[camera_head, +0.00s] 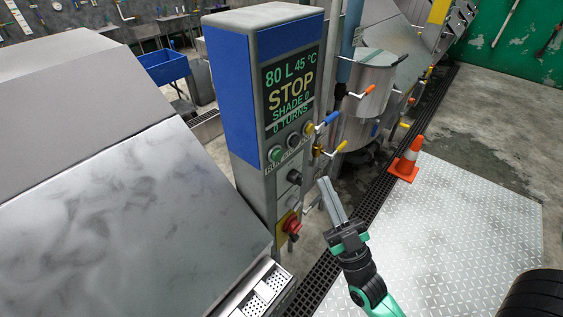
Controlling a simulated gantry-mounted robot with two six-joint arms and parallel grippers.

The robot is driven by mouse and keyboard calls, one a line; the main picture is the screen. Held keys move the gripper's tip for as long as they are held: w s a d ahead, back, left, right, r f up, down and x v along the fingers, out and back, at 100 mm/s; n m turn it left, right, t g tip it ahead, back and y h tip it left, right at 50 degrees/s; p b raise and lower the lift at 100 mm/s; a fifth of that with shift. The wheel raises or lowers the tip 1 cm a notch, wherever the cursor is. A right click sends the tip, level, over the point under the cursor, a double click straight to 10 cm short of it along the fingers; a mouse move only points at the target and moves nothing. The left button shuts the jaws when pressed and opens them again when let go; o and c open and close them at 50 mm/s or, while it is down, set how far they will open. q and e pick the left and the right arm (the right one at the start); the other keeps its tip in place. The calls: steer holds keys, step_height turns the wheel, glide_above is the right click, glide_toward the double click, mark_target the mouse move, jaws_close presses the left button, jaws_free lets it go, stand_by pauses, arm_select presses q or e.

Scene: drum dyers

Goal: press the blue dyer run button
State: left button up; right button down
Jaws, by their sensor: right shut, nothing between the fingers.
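The blue dyer's control pillar (237,108) stands upright in the middle of the head view, blue on its side and upper front. Its dark display (290,90) reads 80 L, 45 °C, STOP, SHADE 0, 0 TURNS. Below it, the green run button (275,154) sits at the left above a label starting with RUN. Other round controls sit to its right. My right gripper (327,184) is shut and empty, pointing up, to the right of and lower than the button, apart from it in the picture. My left gripper is not in view.
A black knob (294,176) and a red switch on yellow (290,225) sit lower on the pillar. Blue and yellow valve handles (330,119) stick out at its right. A large metal housing (110,200) fills the left. An orange cone (408,160) stands on the plate floor at right.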

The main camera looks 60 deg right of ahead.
steer(key=shift+d, duration=0.15)
glide_toward(277, 155)
steer(key=w+d+r, duration=0.2)
steer(key=d+r, duration=0.1)
steer(key=r, duration=0.1)
steer(key=shift+d+r, duration=0.25)
steer(key=shift+r, duration=0.05)
stand_by(2.0)
steer(key=shift+w+d, duration=0.1)
steer(key=shift+w, duration=0.3)
